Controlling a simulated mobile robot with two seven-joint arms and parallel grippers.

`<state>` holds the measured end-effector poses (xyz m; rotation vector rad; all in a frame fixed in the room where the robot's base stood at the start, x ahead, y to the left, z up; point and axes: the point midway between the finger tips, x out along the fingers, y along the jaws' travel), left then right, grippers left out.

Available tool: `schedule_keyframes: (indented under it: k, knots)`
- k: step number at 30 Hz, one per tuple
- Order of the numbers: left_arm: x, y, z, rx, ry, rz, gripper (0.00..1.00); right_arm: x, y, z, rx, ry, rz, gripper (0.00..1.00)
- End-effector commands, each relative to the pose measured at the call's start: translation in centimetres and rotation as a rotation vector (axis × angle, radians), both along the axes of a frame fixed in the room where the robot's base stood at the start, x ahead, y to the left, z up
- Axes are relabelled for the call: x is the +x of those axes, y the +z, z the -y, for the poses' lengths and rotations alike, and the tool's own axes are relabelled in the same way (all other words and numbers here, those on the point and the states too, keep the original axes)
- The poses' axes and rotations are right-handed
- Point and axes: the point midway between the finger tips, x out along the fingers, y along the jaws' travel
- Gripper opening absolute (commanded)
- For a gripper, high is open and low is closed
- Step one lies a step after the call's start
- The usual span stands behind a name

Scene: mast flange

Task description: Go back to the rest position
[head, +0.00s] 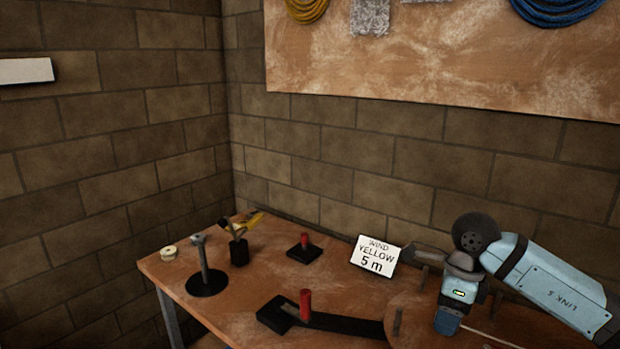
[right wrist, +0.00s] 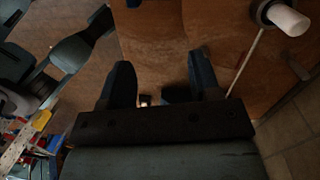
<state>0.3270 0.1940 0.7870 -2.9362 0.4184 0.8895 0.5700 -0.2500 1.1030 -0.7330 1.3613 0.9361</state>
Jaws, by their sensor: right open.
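My right gripper (head: 448,322) is at the right of the head view, over the right part of the wooden table (head: 240,318), pointing down. In the right wrist view its two fingers (right wrist: 162,85) stand apart, and I see nothing held between them. The head view hides the fingertips' exact height above the table. My left gripper is not in the head view.
A white card reading "WIND YELLOW 5 m" (head: 373,256) stands left of the right gripper. A black bracket with a red post (head: 305,303), a smaller red-topped block (head: 304,248), a round-based stand (head: 206,283) and a tape roll (head: 169,253) stand further left. Brick walls close the back.

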Motion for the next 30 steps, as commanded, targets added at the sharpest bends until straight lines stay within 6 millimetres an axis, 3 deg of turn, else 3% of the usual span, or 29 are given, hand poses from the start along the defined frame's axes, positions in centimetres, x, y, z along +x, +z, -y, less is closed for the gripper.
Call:
schedule_keyframes:
  k: [4, 9, 13, 16, 20, 23, 26, 30]
  knots:
    - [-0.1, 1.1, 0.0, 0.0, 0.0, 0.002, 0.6, -2.5, -2.0, -5.2, 0.253, 0.018, -0.086, 0.57]
    - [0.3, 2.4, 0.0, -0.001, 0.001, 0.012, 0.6, -6.1, -2.8, -11.5, 0.611, -0.023, -0.219, 0.57]
    - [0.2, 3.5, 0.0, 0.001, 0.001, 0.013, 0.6, -9.0, -1.7, -16.3, 0.968, -0.151, -0.375, 0.57]
    - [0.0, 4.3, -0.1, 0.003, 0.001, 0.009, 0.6, -10.4, -0.1, -18.6, 1.258, -0.329, -0.517, 0.57]
    - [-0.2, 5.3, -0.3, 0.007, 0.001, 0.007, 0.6, -10.5, 1.3, -18.9, 1.587, -0.654, -0.708, 0.57]
    - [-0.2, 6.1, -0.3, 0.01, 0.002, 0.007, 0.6, -9.9, 0.8, -17.5, 1.785, -0.971, -0.853, 0.57]
    - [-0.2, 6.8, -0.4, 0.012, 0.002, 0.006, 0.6, -9.7, -1.6, -15.0, 1.922, -1.343, -0.995, 0.57]
    - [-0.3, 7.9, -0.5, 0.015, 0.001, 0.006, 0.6, -11.5, -7.6, -10.9, 1.982, -1.941, -1.177, 0.57]
